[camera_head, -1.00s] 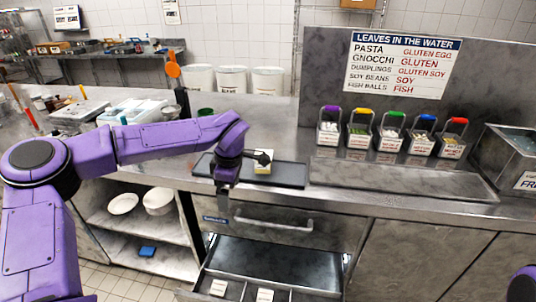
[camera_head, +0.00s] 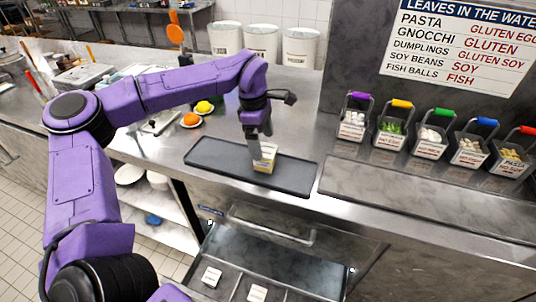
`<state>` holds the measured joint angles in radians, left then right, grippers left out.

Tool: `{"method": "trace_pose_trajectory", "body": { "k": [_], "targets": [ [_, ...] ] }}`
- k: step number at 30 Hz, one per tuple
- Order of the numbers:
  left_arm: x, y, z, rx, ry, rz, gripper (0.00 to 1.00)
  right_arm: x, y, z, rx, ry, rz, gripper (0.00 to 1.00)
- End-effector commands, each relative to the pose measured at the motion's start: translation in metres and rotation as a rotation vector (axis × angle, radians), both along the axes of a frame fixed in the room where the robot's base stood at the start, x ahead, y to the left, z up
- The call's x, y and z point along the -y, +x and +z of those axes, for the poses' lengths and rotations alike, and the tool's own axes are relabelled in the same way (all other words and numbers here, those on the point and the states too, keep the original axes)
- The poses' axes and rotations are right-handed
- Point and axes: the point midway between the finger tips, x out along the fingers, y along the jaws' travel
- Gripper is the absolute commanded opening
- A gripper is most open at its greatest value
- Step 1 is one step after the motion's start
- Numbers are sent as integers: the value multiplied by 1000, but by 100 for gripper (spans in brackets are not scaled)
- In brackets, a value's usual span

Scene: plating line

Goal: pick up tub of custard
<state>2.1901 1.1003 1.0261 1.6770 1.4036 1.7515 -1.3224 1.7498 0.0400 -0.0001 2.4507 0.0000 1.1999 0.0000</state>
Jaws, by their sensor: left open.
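The tub of custard (camera_head: 266,158) appears to be the small pale tub with a yellow label, standing on the dark tray (camera_head: 215,152) on the steel counter. My left gripper (camera_head: 255,146) is just above and beside the tub's left edge, pointing down. It is open. One finger overlaps the tub's left side in the picture, and I cannot tell whether they touch. The tub's lettering is too small to read. My right gripper is not in view.
Several baskets with coloured handles (camera_head: 392,128) stand to the right, behind a shallow steel recess (camera_head: 400,195). White bins (camera_head: 260,42) stand at the back. Below the counter, an open drawer (camera_head: 270,262) holds labelled compartments.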

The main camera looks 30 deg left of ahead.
Motion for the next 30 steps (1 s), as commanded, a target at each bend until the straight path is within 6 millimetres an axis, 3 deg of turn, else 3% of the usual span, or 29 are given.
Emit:
{"method": "trace_pose_trajectory", "body": {
  "k": [12, 19, 24, 25, 30],
  "targets": [
    [12, 1, -59, -3, 1, -2, 96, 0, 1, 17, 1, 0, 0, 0],
    [13, 2, -62, -1, 1, -3, 96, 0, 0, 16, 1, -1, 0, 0],
    [13, 2, -62, -1, 1, -3, 40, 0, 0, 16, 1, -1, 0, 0],
    [13, 2, -62, -1, 1, -3, 33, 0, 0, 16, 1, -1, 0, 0],
    [13, 2, -62, -1, 1, -3, 33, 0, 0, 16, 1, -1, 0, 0]
  ]
}}
